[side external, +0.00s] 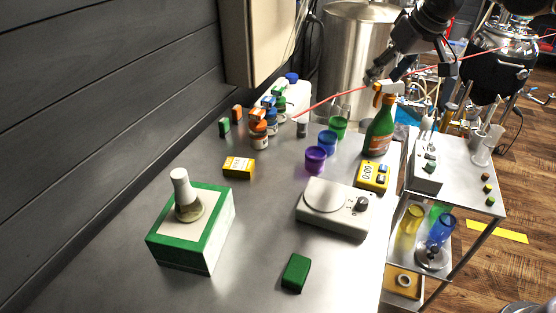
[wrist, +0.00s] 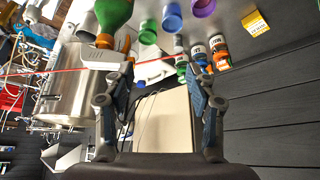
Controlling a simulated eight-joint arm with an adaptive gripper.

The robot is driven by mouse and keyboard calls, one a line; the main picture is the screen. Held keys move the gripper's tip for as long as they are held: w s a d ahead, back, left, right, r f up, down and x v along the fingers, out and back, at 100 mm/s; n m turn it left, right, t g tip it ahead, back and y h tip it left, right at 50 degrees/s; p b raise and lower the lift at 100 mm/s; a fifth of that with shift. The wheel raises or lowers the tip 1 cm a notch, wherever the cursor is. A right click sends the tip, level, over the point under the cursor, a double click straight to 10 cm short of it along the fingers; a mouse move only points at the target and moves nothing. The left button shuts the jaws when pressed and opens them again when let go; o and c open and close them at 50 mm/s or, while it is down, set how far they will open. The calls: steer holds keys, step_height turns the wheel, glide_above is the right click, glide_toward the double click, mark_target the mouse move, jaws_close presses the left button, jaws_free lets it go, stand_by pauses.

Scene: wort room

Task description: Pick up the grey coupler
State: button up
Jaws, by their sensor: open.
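A small grey cylinder (side external: 302,128), which may be the grey coupler, stands on the steel table beside the bottles. It is too small to identify surely. In the wrist view a small grey piece (wrist: 179,43) near the bottles looks like the same thing. My gripper (side external: 376,76) is above the table's far right side, near the top of the green spray bottle (side external: 379,128). In the wrist view my gripper (wrist: 158,76) has its two fingers wide apart, with nothing held between them. The grey cylinder is beyond the fingers, apart from them.
Purple, blue and green cups (side external: 327,143) stand between the cylinder and the spray bottle. Orange-labelled bottles (side external: 259,136) are to its left. A scale (side external: 334,209), yellow timer (side external: 372,176) and green-white box (side external: 217,242) stand nearer. A steel tank (side external: 350,45) rises behind.

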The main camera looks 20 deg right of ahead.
steer(key=w+a+f+g, duration=0.1)
steer(key=w+a+f, duration=0.1)
steer(key=w, duration=0.5)
steer(key=w+a+f, duration=0.2)
steer(key=w+f, duration=0.1)
steer(key=w, duration=0.4)
glide_above(303, 120)
steer(key=s, duration=0.4)
step_height(303, 120, down, 8)
steer(key=x, duration=0.6)
steer(key=shift+d, duration=0.35)
steer(key=shift+a+x, duration=0.2)
steer(key=shift+x, duration=2.35)
steer(key=shift+s, duration=0.1)
jaws_close()
